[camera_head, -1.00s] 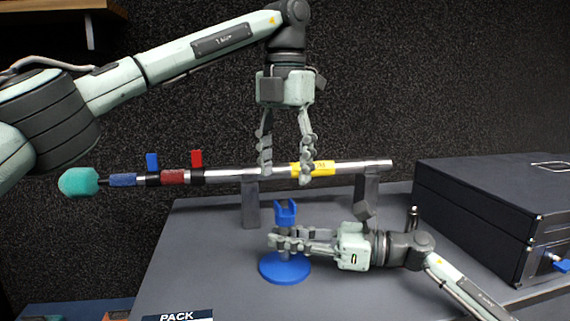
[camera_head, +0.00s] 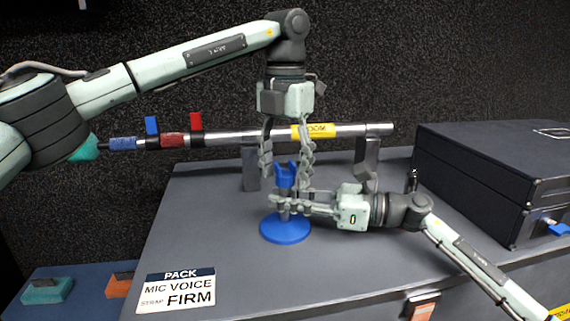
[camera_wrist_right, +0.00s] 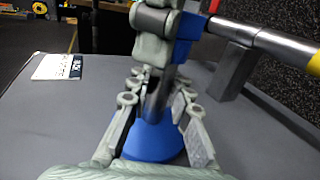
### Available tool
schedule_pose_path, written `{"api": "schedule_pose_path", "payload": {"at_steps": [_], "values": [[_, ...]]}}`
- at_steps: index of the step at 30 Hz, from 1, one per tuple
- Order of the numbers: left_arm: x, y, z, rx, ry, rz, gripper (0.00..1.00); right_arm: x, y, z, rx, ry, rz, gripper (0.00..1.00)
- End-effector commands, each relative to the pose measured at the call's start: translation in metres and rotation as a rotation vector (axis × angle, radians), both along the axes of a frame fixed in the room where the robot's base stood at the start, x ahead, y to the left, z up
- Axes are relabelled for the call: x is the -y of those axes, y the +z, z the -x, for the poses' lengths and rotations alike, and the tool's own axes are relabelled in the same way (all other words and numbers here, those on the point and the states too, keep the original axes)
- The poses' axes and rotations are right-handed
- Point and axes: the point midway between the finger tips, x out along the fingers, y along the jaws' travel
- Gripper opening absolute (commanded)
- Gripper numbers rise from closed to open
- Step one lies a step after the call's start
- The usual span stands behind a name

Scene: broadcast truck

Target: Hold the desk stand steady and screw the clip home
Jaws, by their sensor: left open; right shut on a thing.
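The desk stand has a round blue base (camera_head: 285,229) on the grey case top, a short grey post and a blue clip (camera_head: 286,174) on top. My right gripper (camera_head: 277,203) comes in from the right and is shut on the stand's post. The right wrist view shows the post (camera_wrist_right: 155,102) between its fingers, with the blue base below. My left gripper (camera_head: 284,183) points straight down from above. It is open, with one finger on each side of the clip. I cannot tell whether its fingers touch the clip.
Behind the stand, a metal boom pole (camera_head: 238,135) with a yellow label lies on two grey supports. A dark case (camera_head: 480,175) stands at the right. A PACK card (camera_head: 176,291) lies at the front left. The case top left of the stand is clear.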

Motion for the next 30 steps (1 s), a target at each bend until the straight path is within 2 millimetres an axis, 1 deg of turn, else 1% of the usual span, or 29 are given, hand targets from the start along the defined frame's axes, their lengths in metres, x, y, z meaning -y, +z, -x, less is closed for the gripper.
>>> {"api": "schedule_pose_path", "payload": {"at_steps": [1,2,13,14,18,19,24,30], "values": [[-0.0001,0.0001,-0.0001,0.0,0.0,0.0,0.56,0.0001,0.0001,-0.0001,0.0,0.0,0.0,0.0],[-0.0001,0.0001,-0.0001,0.0,0.0,0.0,0.52,0.0001,0.0001,-0.0001,0.0,0.0,0.0,0.0],[-0.0001,0.0003,-0.0002,0.0,0.0,0.0,0.06,0.0002,0.0001,-0.0002,0.0,0.0,0.0,0.0],[-0.0001,0.0003,-0.0002,0.0,0.0,0.0,0.05,0.0002,0.0001,-0.0002,0.0,0.0,0.0,0.0],[-0.0001,0.0004,-0.0002,0.0,0.0,0.0,0.04,0.0003,0.0001,-0.0001,0.0,0.0,0.0,0.0],[-0.0001,0.0004,-0.0002,0.0,0.0,0.0,0.41,0.0003,0.0001,-0.0001,0.0,0.0,0.0,0.0],[-0.0001,0.0004,-0.0002,0.0,0.0,0.0,0.63,0.0003,0.0001,-0.0001,0.0,-0.001,0.0,0.0],[-0.0001,0.0004,-0.0002,0.0,0.0,0.0,0.63,0.0004,0.0001,-0.0002,0.0,-0.001,0.0,0.0]]}}
